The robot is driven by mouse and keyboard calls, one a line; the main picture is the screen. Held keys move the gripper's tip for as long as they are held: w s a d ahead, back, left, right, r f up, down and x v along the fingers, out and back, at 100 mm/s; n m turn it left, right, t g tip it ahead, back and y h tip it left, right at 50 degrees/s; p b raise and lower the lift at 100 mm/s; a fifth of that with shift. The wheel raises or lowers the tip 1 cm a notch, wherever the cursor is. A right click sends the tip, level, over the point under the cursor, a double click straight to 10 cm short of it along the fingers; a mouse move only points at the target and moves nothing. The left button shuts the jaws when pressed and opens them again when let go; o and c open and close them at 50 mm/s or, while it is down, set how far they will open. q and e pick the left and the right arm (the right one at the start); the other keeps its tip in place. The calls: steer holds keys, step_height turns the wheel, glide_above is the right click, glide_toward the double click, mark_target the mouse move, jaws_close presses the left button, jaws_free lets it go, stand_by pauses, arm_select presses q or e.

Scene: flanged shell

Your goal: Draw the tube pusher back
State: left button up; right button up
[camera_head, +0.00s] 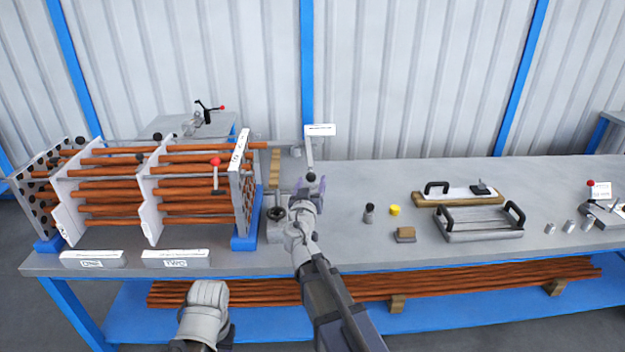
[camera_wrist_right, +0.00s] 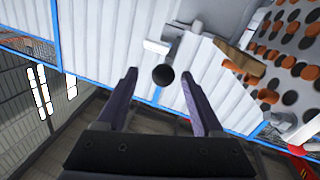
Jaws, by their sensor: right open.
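The tube pusher (camera_head: 309,152) stands at the right end of the tube bundle, with a white label on top and a handle hanging down. A round black knob (camera_wrist_right: 163,75) shows in the right wrist view, lying between the fingertips in the picture; I cannot tell its depth. My right gripper (camera_head: 309,184) is open at the handle's lower end, and it also shows open in the right wrist view (camera_wrist_right: 158,78). Neither finger visibly touches the knob. The shell (camera_head: 247,190) holds several copper-coloured tubes (camera_head: 190,158) through plates.
A red-knobbed lever (camera_head: 215,170) stands before the shell. A round black-topped fitting (camera_head: 276,215) sits left of my right arm. A handled tray (camera_head: 480,225), yellow piece (camera_head: 394,210) and small cylinders lie to the right. The table's back right is clear.

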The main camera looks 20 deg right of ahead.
steer(key=v, duration=0.4)
steer(key=shift+s+a, duration=0.15)
steer(key=shift+s, duration=0.15)
steer(key=s+a+f+n+g+y+p, duration=0.15)
steer(key=s+a+f+g+p, duration=0.4)
steer(key=s+f+g, duration=0.55)
steer(key=s+a+f+n+g+y+p, duration=0.2)
steer(key=s+a+n+g+y, duration=0.3)
steer(key=s+a, duration=0.8)
steer(key=shift+s+f, duration=0.7)
steer(key=shift+s, duration=0.35)
